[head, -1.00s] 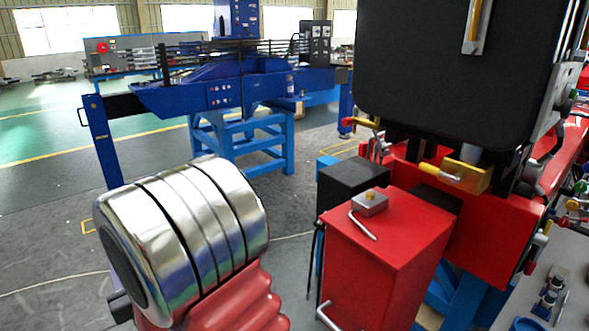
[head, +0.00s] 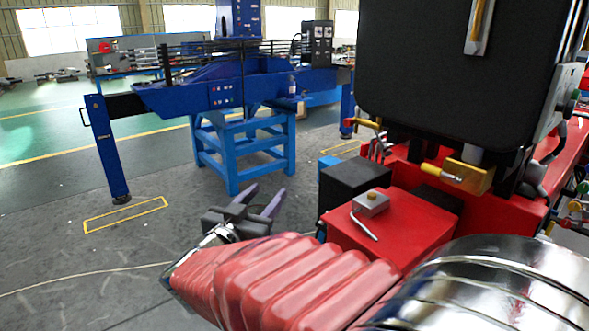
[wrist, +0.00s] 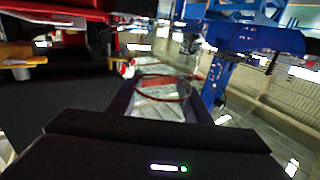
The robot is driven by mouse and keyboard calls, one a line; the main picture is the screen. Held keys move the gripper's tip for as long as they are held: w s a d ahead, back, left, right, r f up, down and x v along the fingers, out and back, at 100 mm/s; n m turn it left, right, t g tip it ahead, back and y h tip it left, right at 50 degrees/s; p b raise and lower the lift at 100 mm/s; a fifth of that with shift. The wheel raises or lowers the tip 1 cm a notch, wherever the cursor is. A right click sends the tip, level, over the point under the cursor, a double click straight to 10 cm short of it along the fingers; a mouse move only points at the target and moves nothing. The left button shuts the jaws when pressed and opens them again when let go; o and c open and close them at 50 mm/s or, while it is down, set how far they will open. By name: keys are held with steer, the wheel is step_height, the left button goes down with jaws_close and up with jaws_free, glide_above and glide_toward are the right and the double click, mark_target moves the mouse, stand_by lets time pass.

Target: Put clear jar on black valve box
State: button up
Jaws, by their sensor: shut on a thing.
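My gripper (head: 264,192) shows in the head view at lower middle, its two dark fingers pointing away from me. In the wrist view the gripper (wrist: 162,88) is shut on the clear jar (wrist: 168,76), a see-through vessel with a thin reddish ring. The jar is hard to make out in the head view. A black box (head: 354,180), which looks like the black valve box, stands right of the fingers, beside a red box. My gripper is to its left and apart from it. The box's far sides are hidden.
The red box (head: 395,232) carries a small metal latch (head: 371,203). A large black case (head: 455,70) rises behind it on red machinery. A blue crane stand (head: 240,145) is farther back. Open floor lies at left.

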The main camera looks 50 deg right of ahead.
steer(key=s+d+m+g, duration=0.1)
steer(key=s+g, duration=0.2)
steer(key=s, duration=0.3)
steer(key=shift+s+d+r+m+h, duration=0.15)
steer(key=shift+d+m+h, duration=0.15)
steer(key=shift+m, duration=0.1)
